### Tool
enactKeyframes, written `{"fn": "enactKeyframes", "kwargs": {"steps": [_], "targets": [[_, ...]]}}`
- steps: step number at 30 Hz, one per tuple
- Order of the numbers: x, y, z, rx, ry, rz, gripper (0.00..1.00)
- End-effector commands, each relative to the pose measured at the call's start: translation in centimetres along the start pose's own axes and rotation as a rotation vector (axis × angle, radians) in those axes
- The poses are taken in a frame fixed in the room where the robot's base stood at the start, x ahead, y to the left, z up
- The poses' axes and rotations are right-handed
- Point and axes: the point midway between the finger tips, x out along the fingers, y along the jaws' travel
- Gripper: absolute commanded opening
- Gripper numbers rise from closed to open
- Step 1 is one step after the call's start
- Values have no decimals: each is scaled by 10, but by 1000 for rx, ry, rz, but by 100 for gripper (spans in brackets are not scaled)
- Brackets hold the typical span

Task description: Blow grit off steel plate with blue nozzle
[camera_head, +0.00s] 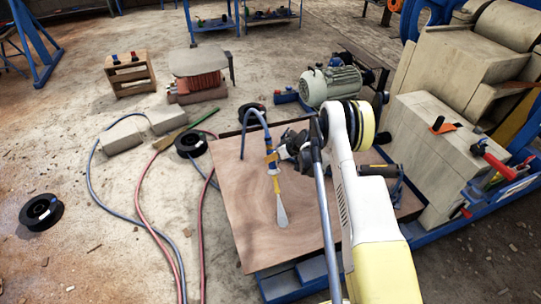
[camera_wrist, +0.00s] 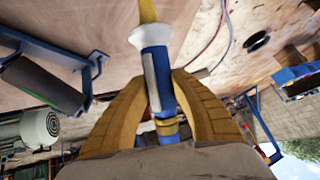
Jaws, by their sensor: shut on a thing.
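My gripper (camera_head: 275,162) is shut on the blue nozzle (camera_head: 271,158), which hangs over a brown board. A blue hose curves from its upper end, and a yellow stem with a flat pale tip (camera_head: 282,213) points down. The wrist view shows my yellow fingers (camera_wrist: 164,80) on both sides of the blue body (camera_wrist: 156,65), with a white collar and yellow stem beyond. A flat grey plate (camera_head: 200,61) lies on a reddish coil block at the upper left, well apart from the nozzle. I cannot tell whether it is the steel plate, and no grit is distinguishable on it.
The brown board (camera_head: 245,205) tops a blue-framed bench under my arm. A green motor (camera_head: 331,85) and crusher blocks (camera_head: 430,130) stand right. Hoses, a black spool (camera_head: 41,212) and grey blocks (camera_head: 122,138) lie left. A wooden crate (camera_head: 129,74) stands behind. Floor is open at lower left.

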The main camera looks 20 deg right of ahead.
Motion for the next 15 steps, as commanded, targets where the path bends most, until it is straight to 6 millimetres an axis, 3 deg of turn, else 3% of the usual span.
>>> {"fn": "enactKeyframes", "kwargs": {"steps": [15], "targets": [[-23,-13,30,1,1,1,0]]}}
